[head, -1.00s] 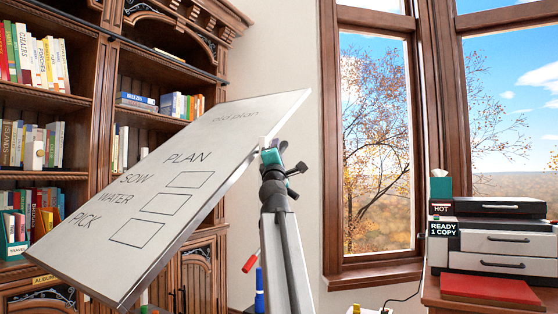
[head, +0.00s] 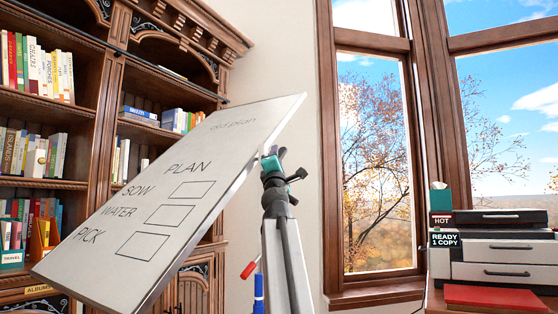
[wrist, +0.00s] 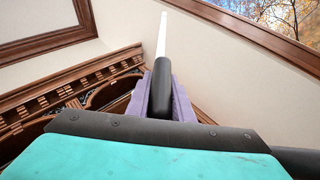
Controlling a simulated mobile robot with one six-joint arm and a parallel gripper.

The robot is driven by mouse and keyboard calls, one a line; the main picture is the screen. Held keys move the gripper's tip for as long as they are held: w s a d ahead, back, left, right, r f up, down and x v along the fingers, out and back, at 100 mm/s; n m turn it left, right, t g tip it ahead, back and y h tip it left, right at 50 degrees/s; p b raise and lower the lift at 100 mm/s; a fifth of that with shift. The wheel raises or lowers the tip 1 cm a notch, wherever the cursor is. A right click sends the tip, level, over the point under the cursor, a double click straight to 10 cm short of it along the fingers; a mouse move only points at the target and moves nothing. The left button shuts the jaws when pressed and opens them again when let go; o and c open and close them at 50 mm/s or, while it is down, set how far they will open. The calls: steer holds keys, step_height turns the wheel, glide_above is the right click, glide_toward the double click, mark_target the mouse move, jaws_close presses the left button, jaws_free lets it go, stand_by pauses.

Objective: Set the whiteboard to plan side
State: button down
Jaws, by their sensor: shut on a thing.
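The whiteboard (head: 195,190) stands steeply tilted in the head view, its lettered face toward me. It reads PLAN, SOW, WATER and PICK, with empty boxes, and fainter lettering near its top edge. My gripper (head: 272,158) is at the board's right edge. In the wrist view my gripper (wrist: 160,85) has its purple fingers closed around a dark rounded piece in line with the board's thin white edge (wrist: 162,35). The board's back face is hidden.
A wooden bookcase (head: 100,90) stands close behind the board on the left. A tall window (head: 375,150) is behind my arm. At right, a printer (head: 500,245) and a red book (head: 500,298) rest on a wooden surface. Open wall lies between bookcase and window.

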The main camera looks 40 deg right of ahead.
steer(key=shift+w+a+r, duration=0.1)
steer(key=shift+w+r, duration=0.05)
steer(key=shift+r, duration=0.1)
steer(key=c, duration=1.6)
jaws_free()
steer(key=shift+o, duration=0.2)
steer(key=shift+f, duration=0.15)
steer(key=shift+f, duration=0.15)
steer(key=shift+p+v, duration=0.3)
steer(key=shift+v, duration=3.2)
steer(key=v, duration=0.6)
steer(key=shift+s+a+f, duration=0.15)
steer(key=shift+s+f, duration=0.05)
steer(key=shift+s, duration=0.05)
